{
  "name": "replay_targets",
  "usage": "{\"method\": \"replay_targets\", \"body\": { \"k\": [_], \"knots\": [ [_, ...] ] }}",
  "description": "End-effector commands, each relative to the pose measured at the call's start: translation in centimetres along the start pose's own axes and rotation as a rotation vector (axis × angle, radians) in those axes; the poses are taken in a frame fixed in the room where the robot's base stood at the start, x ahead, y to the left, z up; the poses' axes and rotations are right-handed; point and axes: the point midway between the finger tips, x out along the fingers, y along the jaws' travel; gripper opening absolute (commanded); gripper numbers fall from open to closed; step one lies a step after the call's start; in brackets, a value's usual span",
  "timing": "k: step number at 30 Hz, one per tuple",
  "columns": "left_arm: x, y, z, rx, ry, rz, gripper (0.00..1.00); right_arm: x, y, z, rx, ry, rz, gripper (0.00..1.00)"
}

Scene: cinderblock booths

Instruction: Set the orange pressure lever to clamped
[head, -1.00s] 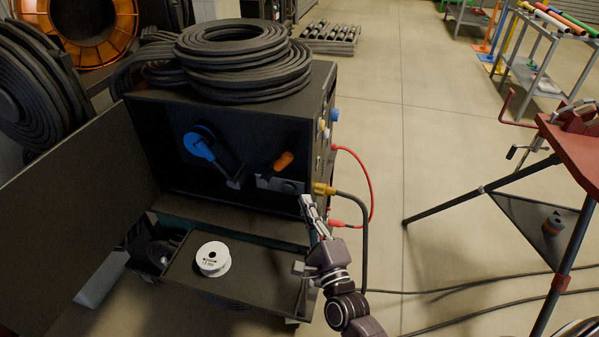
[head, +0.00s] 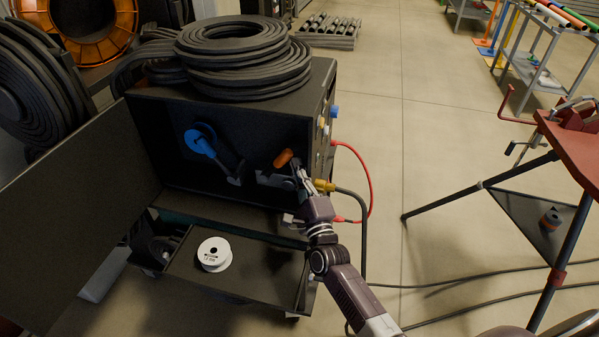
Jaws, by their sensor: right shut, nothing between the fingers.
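The orange pressure lever (head: 283,158) sits inside the open black cabinet (head: 184,110), at the right of its inner face. It tilts up to the right from a dark bracket. My right gripper (head: 300,172) is shut and empty. Its fingertips are just right of the orange lever and slightly below its tip, at the cabinet's right front edge. Whether they touch the lever I cannot tell. The gripper hides part of the bracket. My left gripper is not in view.
The cabinet's open door panel (head: 75,215) extends left. A white spool (head: 214,254) lies on the shelf below. Red and black cables (head: 371,200) leave the right side. A red-topped stand (head: 575,150) is at right.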

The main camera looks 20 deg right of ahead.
Motion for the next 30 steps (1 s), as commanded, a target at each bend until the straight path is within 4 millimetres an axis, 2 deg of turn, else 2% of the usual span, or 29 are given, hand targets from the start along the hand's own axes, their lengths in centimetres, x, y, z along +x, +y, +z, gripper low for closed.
{"method": "replay_targets", "body": {
  "k": [8, 30],
  "knots": [
    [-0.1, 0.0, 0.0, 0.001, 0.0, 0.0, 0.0, 0.0, -0.1, 0.1, -0.002, 0.0, 0.001, 0.0],
    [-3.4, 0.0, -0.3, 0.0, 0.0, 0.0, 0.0, 0.7, -1.3, 1.1, -0.103, 0.0, 0.069, 0.0]
  ]
}}
